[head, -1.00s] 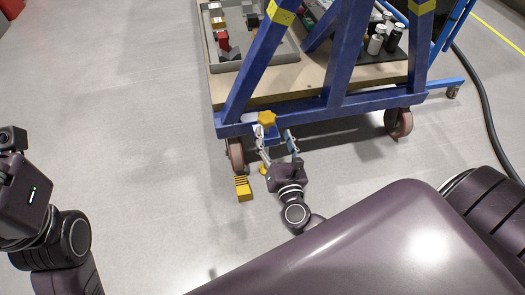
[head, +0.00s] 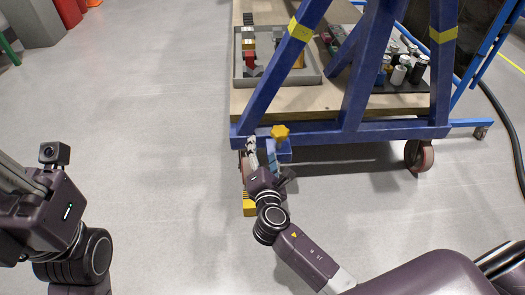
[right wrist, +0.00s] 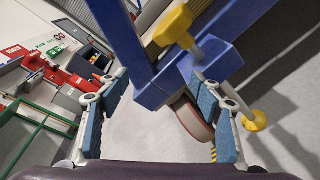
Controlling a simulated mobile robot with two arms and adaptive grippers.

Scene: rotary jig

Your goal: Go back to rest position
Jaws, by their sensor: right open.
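My right gripper (head: 262,156) is open at the lower left corner of the blue jig frame (head: 345,132). Its blue-padded fingers also show apart in the right wrist view (right wrist: 155,118), with nothing held between them. A yellow star knob (head: 280,132) sits on the blue frame just beyond the fingers; in the right wrist view the knob (right wrist: 174,25) is upper centre, above a blue block. I cannot tell whether a finger touches the frame. My left arm is at the left edge of the head view, its hand body visible, its fingertips not clearly shown.
A grey tray (head: 275,80) and several cans (head: 398,75) rest on the board.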

